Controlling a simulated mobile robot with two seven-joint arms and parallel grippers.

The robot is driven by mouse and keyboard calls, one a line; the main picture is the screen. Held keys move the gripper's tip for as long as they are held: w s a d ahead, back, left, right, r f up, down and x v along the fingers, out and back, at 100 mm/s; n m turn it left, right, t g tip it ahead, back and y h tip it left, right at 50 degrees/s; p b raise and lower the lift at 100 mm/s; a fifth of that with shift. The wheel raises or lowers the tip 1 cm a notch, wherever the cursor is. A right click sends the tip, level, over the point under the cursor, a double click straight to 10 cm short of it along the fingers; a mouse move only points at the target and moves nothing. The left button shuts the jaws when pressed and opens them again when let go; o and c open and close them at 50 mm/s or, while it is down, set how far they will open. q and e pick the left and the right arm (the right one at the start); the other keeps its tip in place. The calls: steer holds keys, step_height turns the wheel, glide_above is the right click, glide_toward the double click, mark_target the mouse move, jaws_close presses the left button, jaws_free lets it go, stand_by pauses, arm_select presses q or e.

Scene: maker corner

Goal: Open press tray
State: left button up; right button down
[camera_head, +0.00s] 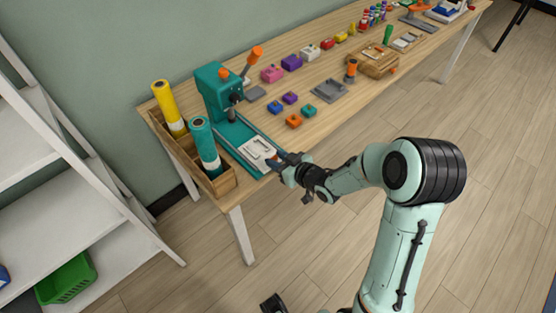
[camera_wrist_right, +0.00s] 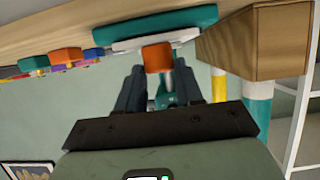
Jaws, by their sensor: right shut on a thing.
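The teal press (camera_head: 212,92) with its orange-tipped lever stands at the left end of the wooden table. Its white tray (camera_head: 256,148) lies on the teal base, at the front end near the table edge and clear of the press head. My right gripper (camera_head: 277,160) is at the front of the tray. In the right wrist view, my right gripper (camera_wrist_right: 155,90) is shut on the tray's orange knob (camera_wrist_right: 157,57), and the white tray edge (camera_wrist_right: 150,38) is just beyond it. A dark part at the bottom edge of the head view looks like my left gripper (camera_head: 272,303); its jaws are unclear.
A wooden box (camera_head: 222,183) with yellow and teal rolls is close to the left of the press. Several coloured blocks, a grey plate (camera_head: 329,90) and tools lie to the right on the table. The floor in front is free. White shelves (camera_head: 60,190) stand at left.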

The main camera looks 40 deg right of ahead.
steer(key=shift+s, duration=0.1)
steer(key=shift+w, duration=0.2)
steer(key=c, duration=0.7)
jaws_free()
steer(key=b+v, duration=0.3)
steer(key=v, duration=1)
steer(key=shift+s, duration=0.2)
